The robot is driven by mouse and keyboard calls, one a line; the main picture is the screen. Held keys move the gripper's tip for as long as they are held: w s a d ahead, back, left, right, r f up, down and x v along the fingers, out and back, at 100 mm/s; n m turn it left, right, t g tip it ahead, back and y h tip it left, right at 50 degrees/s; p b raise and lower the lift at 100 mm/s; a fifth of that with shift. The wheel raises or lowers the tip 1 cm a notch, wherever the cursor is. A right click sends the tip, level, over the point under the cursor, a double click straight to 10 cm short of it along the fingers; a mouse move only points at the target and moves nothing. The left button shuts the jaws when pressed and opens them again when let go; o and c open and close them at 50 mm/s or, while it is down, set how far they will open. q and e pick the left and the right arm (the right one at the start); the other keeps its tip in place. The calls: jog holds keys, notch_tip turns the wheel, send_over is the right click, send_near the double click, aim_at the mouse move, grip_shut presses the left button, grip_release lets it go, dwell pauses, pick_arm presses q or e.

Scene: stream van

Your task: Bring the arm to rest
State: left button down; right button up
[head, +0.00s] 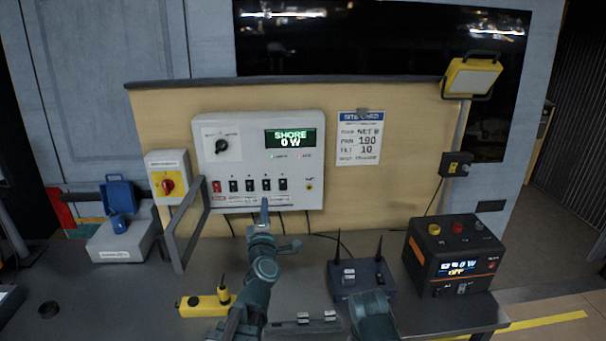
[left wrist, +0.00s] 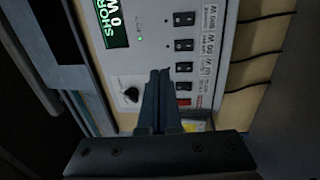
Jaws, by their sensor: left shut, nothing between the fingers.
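My left arm reaches up from the bottom middle of the head view. Its left gripper (head: 264,212) is shut and empty, just in front of the lower edge of the white power panel (head: 225,155), below its row of switches. In the left wrist view the shut fingers (left wrist: 160,75) stand together in front of the panel (left wrist: 155,60), which appears turned on its side. I cannot tell whether the fingertips touch the panel. A teal part of my other arm shows at the bottom of the head view; its gripper is not in view.
An open panel cover (head: 182,225) sticks out left of the gripper. On the bench are a yellow device (head: 205,305), a dark router (head: 345,283) with antennas and an orange-black power unit (head: 450,255). A grey box (head: 122,242) stands left. The panel display reads SHORE 0 W.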

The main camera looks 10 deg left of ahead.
pick_arm(q)
jog(key=d+f+m+g+h, duration=0.2)
jog(key=d+f+m+h, duration=0.1)
jog(key=d+m+h, duration=0.4)
jog(key=d+f+m+g+h, duration=0.2)
jog(key=d+f+m, duration=0.2)
jog(key=d, duration=0.5)
jog(key=s+d+f+m+g+h, duration=0.1)
jog(key=s+d+f+m+g, duration=0.65)
jog(key=s+f, duration=0.3)
jog(key=s+a+f+m+g+y, duration=0.2)
jog(key=s+f+m+g+y, duration=0.1)
jog(key=s, duration=0.4)
jog(key=s+a+f+m+g+y, duration=0.3)
jog(key=s+g, duration=0.1)
jog(key=s, duration=0.4)
jog(key=shift+g+p, duration=0.35)
jog(key=shift+p, duration=0.1)
